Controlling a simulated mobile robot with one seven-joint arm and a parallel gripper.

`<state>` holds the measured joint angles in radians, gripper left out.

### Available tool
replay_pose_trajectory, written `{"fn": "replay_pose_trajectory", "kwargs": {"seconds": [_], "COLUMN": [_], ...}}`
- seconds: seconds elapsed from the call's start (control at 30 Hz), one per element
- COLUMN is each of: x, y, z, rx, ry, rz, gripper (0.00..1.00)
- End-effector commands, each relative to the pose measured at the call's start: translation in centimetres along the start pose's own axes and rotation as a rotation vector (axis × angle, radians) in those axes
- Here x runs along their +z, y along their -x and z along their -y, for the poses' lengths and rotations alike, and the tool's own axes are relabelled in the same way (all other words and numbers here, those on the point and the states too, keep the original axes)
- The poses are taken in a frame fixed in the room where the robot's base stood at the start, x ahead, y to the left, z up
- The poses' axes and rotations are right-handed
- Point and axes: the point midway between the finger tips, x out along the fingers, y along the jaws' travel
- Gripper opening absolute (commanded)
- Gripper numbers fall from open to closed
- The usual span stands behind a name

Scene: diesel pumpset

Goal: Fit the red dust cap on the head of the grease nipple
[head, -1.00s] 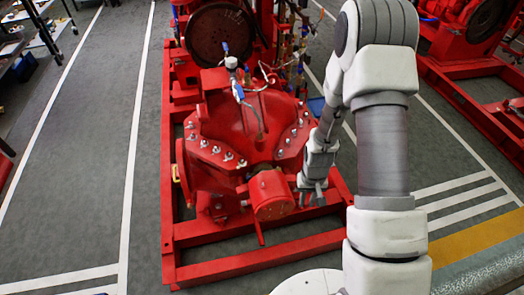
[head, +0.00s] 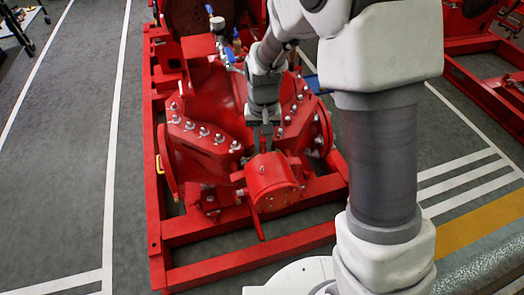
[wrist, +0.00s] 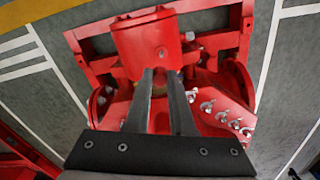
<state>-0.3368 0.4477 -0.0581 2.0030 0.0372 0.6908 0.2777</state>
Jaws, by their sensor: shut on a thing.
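My gripper (head: 263,146) points down just behind the red cylindrical housing (head: 270,178) at the front of the pump. In the wrist view its two long fingers (wrist: 161,74) are close together, with the red housing (wrist: 146,43) just beyond their tips. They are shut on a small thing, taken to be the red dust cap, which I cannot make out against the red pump. A small round fitting (wrist: 161,53) shows on the housing beyond the fingertips. I cannot tell whether it is the grease nipple, and no nipple shows clearly elsewhere.
The red pump casing (head: 200,125) with several bolts surrounds my gripper on its left and right. A valve with a blue lever (head: 230,54) stands behind it. The red base frame (head: 240,262) runs along the front. Grey floor (head: 60,190) lies open at the left.

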Motion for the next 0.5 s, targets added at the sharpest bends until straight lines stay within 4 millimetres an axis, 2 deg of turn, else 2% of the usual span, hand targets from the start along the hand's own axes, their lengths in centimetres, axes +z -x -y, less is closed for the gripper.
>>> {"fn": "replay_pose_trajectory", "kwargs": {"seconds": [0.5], "x": [0.13], "y": [0.29], "z": [0.32], "rx": [-0.001], "ry": [-0.045], "rz": [0.002], "gripper": [0.00]}}
